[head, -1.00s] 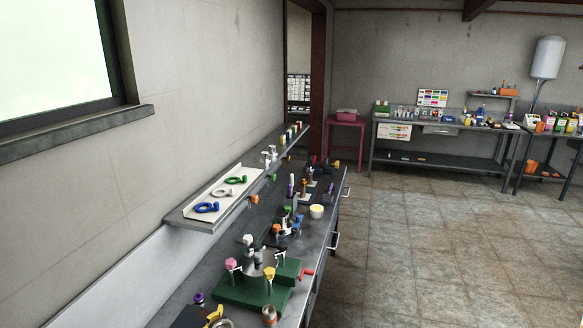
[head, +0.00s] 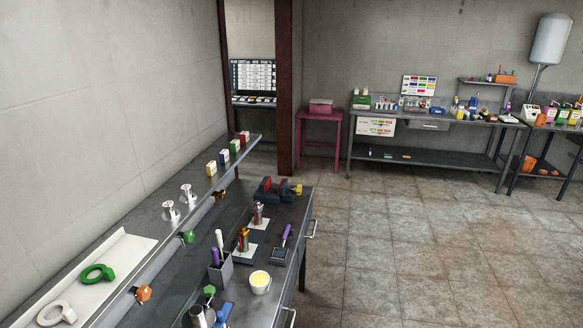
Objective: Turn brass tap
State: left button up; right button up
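I cannot make out a brass tap for certain. A pale cylindrical tank (head: 551,39) hangs on the far wall at the upper right, with a pipe (head: 536,88) running down from it. No tap can be told on it at this distance. A small brownish-gold fitting (head: 220,195) sits under the wall shelf on the left; its kind is unclear. Neither of my grippers is in view.
A long workbench (head: 262,229) with tools and a cup (head: 260,282) runs along the left below a shelf (head: 150,222). A crimson side table (head: 319,124) and a grey bench (head: 440,125) stand at the back. The tiled floor (head: 420,240) is clear.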

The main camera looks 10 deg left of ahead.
aim_at(221, 195)
jog(key=i+l+u, duration=0.1)
jog(key=i+u, duration=0.35)
jog(key=i+l+u, duration=0.2)
jog(key=i+u, duration=0.2)
jog(key=i+l+u, duration=1)
jog(key=l+u, duration=0.3)
jog(key=i+l+u, duration=0.1)
jog(key=l+u, duration=1.15)
